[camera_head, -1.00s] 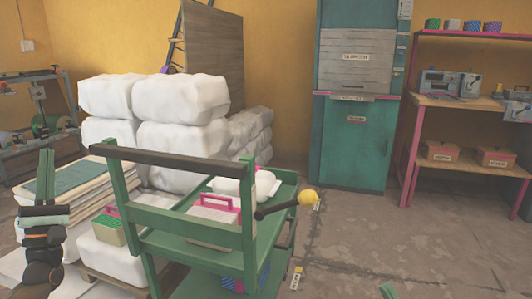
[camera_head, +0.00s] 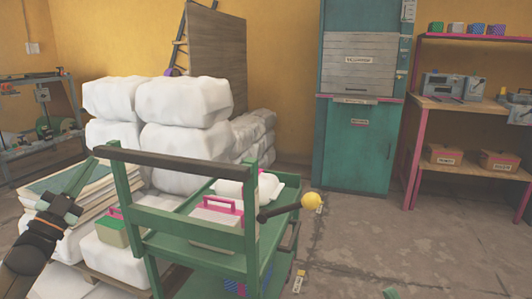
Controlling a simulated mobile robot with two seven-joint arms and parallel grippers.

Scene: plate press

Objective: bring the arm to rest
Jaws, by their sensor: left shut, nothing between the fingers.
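My left gripper (camera_head: 78,183) is at the left side of the head view, at the end of my dark arm with orange bands. Its green fingers are shut with nothing between them. They point up and to the right, in front of the stack of paper sheets (camera_head: 95,200) and left of the green cart (camera_head: 190,240). I cannot tell from this view how close the fingers are to the stack. My right gripper is not clearly in view; only a small green piece shows at the bottom edge.
The green cart, with a dark handle bar (camera_head: 180,163), holds a pink-handled box (camera_head: 216,215) and a white bundle (camera_head: 262,186). A yellow-knobbed lever (camera_head: 312,201) juts out right. White bales (camera_head: 185,100) stand behind. A teal press cabinet (camera_head: 357,150) and shelves (camera_head: 470,102) stand further back. Floor at right is clear.

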